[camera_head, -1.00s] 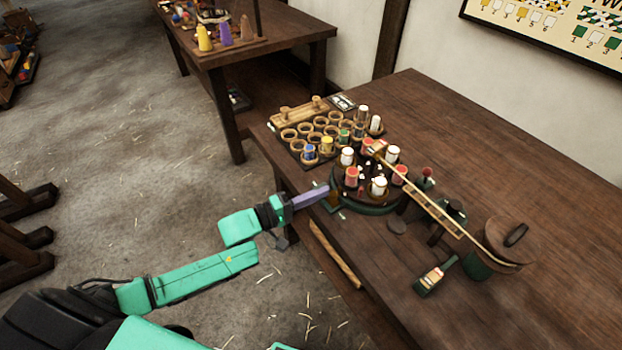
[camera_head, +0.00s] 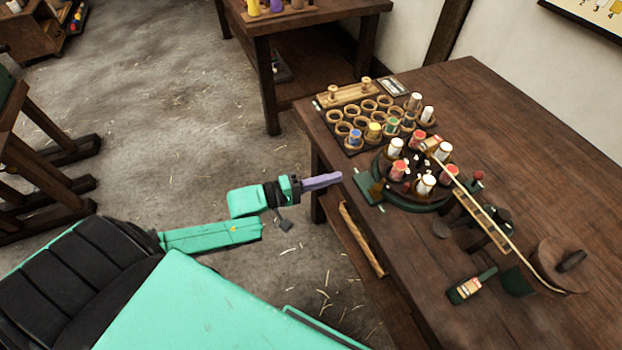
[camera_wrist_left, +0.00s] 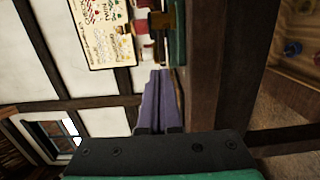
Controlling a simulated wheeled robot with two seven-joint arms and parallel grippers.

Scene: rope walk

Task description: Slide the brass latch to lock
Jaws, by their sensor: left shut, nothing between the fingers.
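A round turntable (camera_head: 408,202) with a dark green rim stands near the table's left edge and carries several red and white spools. A small green plate (camera_head: 366,194) juts from its left side, with a small brownish piece by it. I cannot tell for sure whether that piece is the brass latch or how it is set. My left gripper (camera_head: 339,177) has its purple fingers shut and empty, just left of the plate and apart from it. In the left wrist view the fingers (camera_wrist_left: 158,76) point toward a blurred brownish piece (camera_wrist_left: 161,20). My right gripper is not in view.
A rack of wooden rings (camera_head: 351,128) with a few spools stands behind the turntable. The table's right side is clear.

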